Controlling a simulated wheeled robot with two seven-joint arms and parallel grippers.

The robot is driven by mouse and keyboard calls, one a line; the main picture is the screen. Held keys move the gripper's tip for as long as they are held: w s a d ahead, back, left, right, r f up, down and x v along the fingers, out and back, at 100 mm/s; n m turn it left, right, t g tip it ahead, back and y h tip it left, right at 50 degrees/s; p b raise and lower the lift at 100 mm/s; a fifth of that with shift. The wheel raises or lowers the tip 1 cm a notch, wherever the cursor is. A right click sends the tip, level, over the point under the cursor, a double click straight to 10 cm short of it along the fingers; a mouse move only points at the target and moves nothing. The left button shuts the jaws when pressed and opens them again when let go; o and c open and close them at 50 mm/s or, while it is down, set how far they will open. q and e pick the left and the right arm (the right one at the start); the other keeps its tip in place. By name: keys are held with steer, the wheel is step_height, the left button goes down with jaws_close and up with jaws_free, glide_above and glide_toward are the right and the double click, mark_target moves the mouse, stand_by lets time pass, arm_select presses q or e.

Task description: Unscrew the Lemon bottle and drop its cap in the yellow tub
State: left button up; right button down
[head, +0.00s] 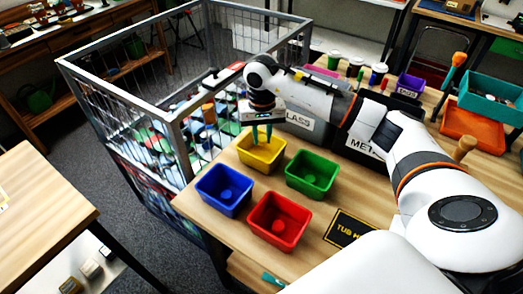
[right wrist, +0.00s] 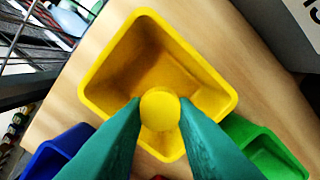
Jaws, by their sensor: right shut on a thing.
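The yellow tub (head: 275,158) stands at the far left end of the wooden table. My right gripper (head: 262,138) hangs above it, fingers pointing down. In the right wrist view its teal fingers (right wrist: 160,112) are shut on a round yellow cap (right wrist: 160,104). The cap is over the opening of the yellow tub (right wrist: 100,70), near the rim on the fingers' side. In the head view the fingers and tub hide the cap. I cannot make out which bottle is the Lemon one. My left gripper is not in view.
A blue tub (head: 210,203), a red tub (head: 262,230) and a green tub (head: 327,188) stand close by. A wire cage (head: 175,115) full of items adjoins the table's left edge. Boxes and cups stand further back. A black sign (head: 350,233) lies near the red tub.

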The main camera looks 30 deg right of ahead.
mark_target(261, 152)
steer(key=f+p, duration=0.1)
steer(key=f, duration=0.5)
steer(key=shift+w+f, duration=0.15)
steer(key=shift+w, duration=0.05)
steer(key=shift+f, duration=0.3)
steer(key=shift+w, duration=0.1)
steer(key=shift+f, duration=0.2)
steer(key=c, duration=1.2)
jaws_free()
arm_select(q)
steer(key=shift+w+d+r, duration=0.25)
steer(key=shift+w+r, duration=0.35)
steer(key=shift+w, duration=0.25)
arm_select(e)
steer(key=shift+r, duration=0.1)
